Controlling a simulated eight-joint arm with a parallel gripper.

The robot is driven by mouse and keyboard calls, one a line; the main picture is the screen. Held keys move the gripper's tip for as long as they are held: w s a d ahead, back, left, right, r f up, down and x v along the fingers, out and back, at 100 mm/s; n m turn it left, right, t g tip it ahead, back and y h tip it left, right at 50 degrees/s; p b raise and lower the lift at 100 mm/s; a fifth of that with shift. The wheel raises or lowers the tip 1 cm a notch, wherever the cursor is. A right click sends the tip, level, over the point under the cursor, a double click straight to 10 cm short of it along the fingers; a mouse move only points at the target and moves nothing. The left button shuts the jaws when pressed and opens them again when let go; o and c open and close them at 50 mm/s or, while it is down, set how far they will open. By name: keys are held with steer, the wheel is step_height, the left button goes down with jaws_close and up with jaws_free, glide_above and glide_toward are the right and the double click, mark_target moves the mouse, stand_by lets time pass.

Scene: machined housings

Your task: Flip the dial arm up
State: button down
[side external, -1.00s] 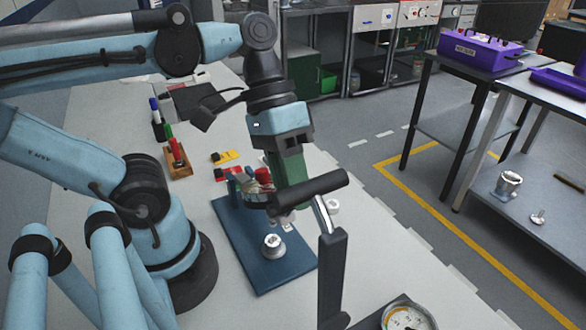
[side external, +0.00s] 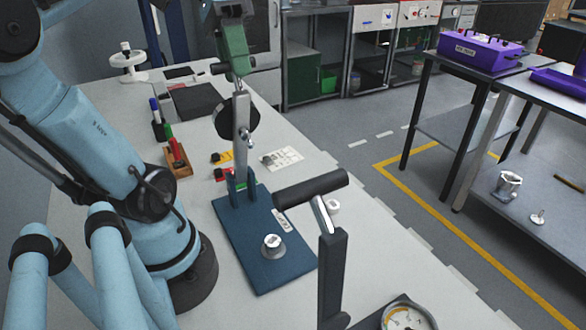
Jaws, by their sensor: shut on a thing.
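The dial arm (side external: 241,138) is a grey bar that stands nearly upright from a blue hinge bracket (side external: 238,182) at the back of a blue base plate (side external: 262,262). A dark round dial (side external: 228,121) is on the bar, its face not visible. My gripper (side external: 238,76) is above the bracket, pointing down, its green fingers shut on the upper end of the dial arm. The fingertips are small here, so the exact contact is hard to see. A small round metal part (side external: 272,244) sits on the front of the plate.
A dark lever with a thick handle (side external: 310,190) stands in the foreground, right of the plate. A round gauge (side external: 408,318) is at the bottom edge. A wooden pen holder (side external: 178,164) and a white card (side external: 282,158) lie behind the plate.

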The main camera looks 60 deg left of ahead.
steer(key=c, duration=1.8)
jaws_free()
steer(key=a, duration=0.3)
steer(key=a+f, duration=0.1)
steer(key=a, duration=0.2)
steer(key=a+f, duration=0.1)
steer(key=a, duration=0.3)
steer(key=shift+a+f, duration=0.1)
steer(key=shift+c, duration=0.2)
steer(key=shift+o, duration=0.6)
steer(key=shift+a, duration=0.1)
steer(key=o, duration=1)
steer(key=v, duration=1.2)
steer(key=shift+d+r, duration=0.25)
steer(key=shift+d, duration=0.05)
